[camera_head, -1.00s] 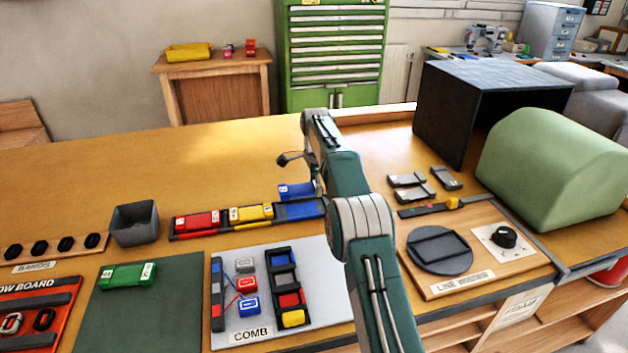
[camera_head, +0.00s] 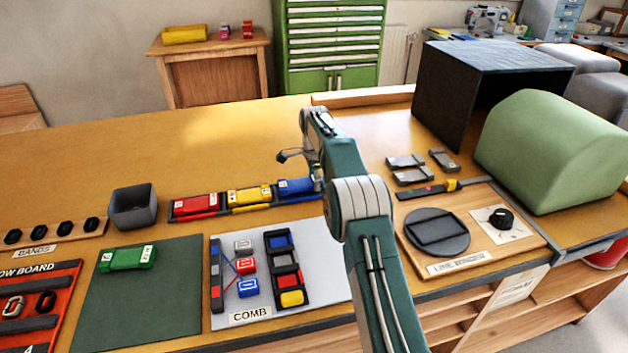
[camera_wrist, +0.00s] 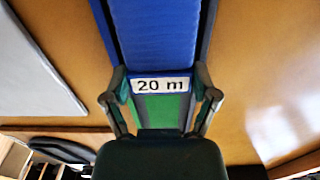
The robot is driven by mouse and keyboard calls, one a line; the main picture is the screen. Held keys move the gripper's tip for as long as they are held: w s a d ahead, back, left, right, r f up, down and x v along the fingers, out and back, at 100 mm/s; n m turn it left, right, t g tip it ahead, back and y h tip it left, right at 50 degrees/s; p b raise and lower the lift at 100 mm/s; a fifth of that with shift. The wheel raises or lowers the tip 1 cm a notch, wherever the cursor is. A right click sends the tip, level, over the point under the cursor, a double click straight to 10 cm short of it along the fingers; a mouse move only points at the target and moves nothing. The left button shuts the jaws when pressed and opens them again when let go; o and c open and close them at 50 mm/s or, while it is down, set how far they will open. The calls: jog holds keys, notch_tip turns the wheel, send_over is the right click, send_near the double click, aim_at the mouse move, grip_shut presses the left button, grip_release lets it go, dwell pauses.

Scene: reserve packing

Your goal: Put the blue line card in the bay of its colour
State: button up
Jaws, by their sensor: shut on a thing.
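The blue line card (camera_head: 296,186) is at the right end of the three-bay rack (camera_head: 228,211), in line with the red card (camera_head: 195,205) and yellow card (camera_head: 249,193). It lies in or just over the blue bay; I cannot tell whether it touches the floor. My gripper (camera_wrist: 162,86) is shut on that end, one finger on each side. In the head view my arm mostly hides the gripper.
A grey bin (camera_head: 134,207) stands left of the rack. The comb board (camera_head: 325,290) and green mat (camera_head: 140,315) lie in front. Grey blocks (camera_head: 412,176) and a line winder (camera_head: 438,232) are to the right. The table behind the rack is clear.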

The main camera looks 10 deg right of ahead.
jog(key=shift+f, duration=0.55)
dwell(0.4)
jog(key=o, duration=0.6)
jog(key=shift+o, duration=0.2)
notch_tip(320, 180, up, 8)
jog(key=shift+f, duration=0.25)
jog(key=s+a+r+n+t, duration=0.3)
jog(key=s+r+n, duration=0.6)
jog(key=s+r, duration=0.9)
jog(key=s+f+n+t, duration=0.1)
jog(key=s+f+n, duration=0.1)
jog(key=s, duration=0.7)
jog(key=s+a+f+n, duration=0.1)
jog(key=s+f+n, duration=0.2)
jog(key=s, duration=0.6)
jog(key=s+f+n+t, duration=0.1)
jog(key=s+n, duration=0.3)
jog(key=s, duration=0.6)
jog(key=shift+a+f+t, duration=0.25)
jog(key=shift+f+t, duration=0.05)
jog(key=shift+f, duration=0.55)
